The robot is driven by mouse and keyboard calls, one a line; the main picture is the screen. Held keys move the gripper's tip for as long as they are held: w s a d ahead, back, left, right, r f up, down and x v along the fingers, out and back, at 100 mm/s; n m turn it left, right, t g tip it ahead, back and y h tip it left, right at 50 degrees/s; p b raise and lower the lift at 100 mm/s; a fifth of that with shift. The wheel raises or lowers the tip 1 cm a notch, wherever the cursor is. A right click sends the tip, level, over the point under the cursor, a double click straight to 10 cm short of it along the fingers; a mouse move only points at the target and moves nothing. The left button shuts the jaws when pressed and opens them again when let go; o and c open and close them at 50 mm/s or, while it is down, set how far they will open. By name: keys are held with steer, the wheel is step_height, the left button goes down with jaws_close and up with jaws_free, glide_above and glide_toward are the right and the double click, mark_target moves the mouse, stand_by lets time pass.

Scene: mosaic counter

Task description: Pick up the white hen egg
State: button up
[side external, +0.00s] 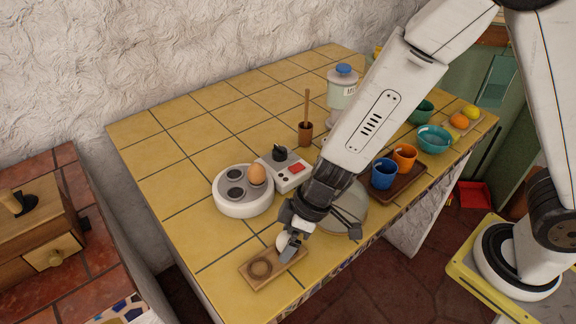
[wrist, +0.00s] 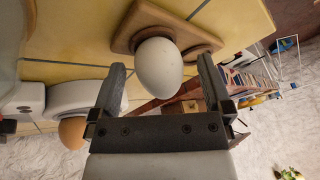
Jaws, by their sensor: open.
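The white hen egg (wrist: 159,66) sits at one end of a small wooden board with round hollows (wrist: 128,36). In the wrist view it is between the two fingers of my gripper (wrist: 163,85), with a gap on each side. My gripper is open and holds nothing. In the side view my gripper (side external: 287,246) is low over the wooden board (side external: 259,268), and the egg (side external: 281,241) is partly hidden by it. The board's other hollow is empty.
A brown egg (side external: 257,174) stands in a round white egg cooker (side external: 243,205) behind my gripper. A grey device with a red button (side external: 297,168) is beside it. Blue (side external: 384,174) and orange (side external: 404,157) cups stand on a brown tray. The yellow tiles at left are clear.

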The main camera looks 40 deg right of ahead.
stand_by(0.3)
steer(key=c, duration=1)
steer(key=shift+r, duration=0.3)
steer(key=shift+r, duration=4.7)
steer(key=shift+w, duration=0.15)
steer(key=shift+w+a+r, duration=0.15)
steer(key=shift+w+a, duration=0.05)
steer(key=shift+w, duration=0.45)
steer(key=w, duration=0.5)
steer(key=w+r, duration=0.1)
steer(key=w, duration=0.9)
steer(key=shift+w+a+r, duration=0.1)
steer(key=shift+a+r, duration=0.05)
steer(key=shift+a, duration=0.05)
